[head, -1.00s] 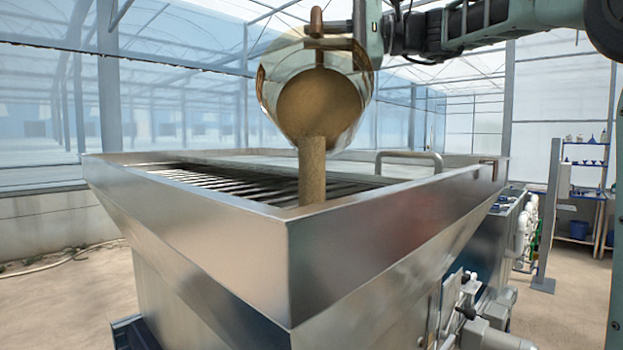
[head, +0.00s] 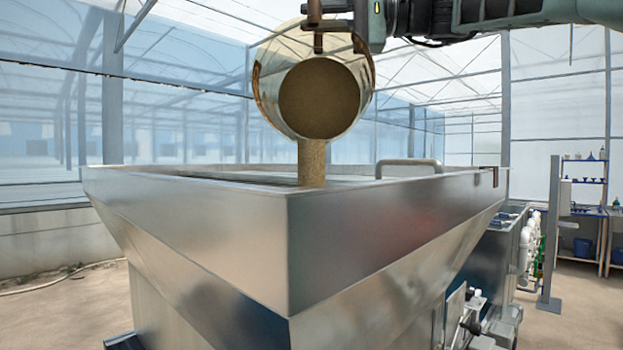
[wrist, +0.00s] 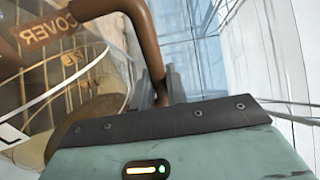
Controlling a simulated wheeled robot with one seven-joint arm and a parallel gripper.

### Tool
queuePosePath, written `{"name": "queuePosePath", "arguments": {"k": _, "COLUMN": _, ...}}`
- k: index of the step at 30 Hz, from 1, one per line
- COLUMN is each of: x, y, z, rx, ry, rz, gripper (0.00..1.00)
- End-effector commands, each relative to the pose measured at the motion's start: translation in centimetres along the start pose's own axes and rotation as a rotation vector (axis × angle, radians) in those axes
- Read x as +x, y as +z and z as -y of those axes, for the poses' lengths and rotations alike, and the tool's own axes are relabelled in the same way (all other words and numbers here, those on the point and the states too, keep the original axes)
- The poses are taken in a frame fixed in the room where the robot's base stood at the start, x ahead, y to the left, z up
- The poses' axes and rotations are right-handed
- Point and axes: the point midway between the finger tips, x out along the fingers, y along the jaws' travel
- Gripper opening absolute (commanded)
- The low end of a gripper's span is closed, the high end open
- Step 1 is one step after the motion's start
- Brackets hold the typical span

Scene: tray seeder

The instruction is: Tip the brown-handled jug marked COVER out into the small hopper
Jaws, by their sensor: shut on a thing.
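The clear jug (head: 268,85) hangs tipped over the steel hopper (head: 200,225), its mouth facing the head camera. Brown granular material (head: 320,98) fills its mouth, and a stream (head: 311,163) falls inside the hopper's rim. Where the stream lands is hidden behind the near wall. My gripper (head: 340,28) is shut on the jug's brown handle (head: 314,14) at the top of the head view. In the wrist view, the brown handle (wrist: 148,45) runs down to my gripper's dark fingers (wrist: 155,85).
A bent metal bar handle (head: 408,163) rises at the hopper's back right. Machine parts with white fittings (head: 525,235) stand behind on the right. A shelf with blue bins (head: 585,210) is farther back. Open floor lies left of the hopper.

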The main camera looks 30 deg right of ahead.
Motion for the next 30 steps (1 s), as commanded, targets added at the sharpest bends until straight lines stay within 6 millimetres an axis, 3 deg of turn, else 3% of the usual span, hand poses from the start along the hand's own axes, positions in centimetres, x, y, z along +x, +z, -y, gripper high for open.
{"name": "queuePosePath", "arguments": {"k": 30, "x": -0.1, "y": 5.7, "z": 1.9, "rx": -0.259, "ry": -0.003, "rz": -0.001, "gripper": 0.0}}
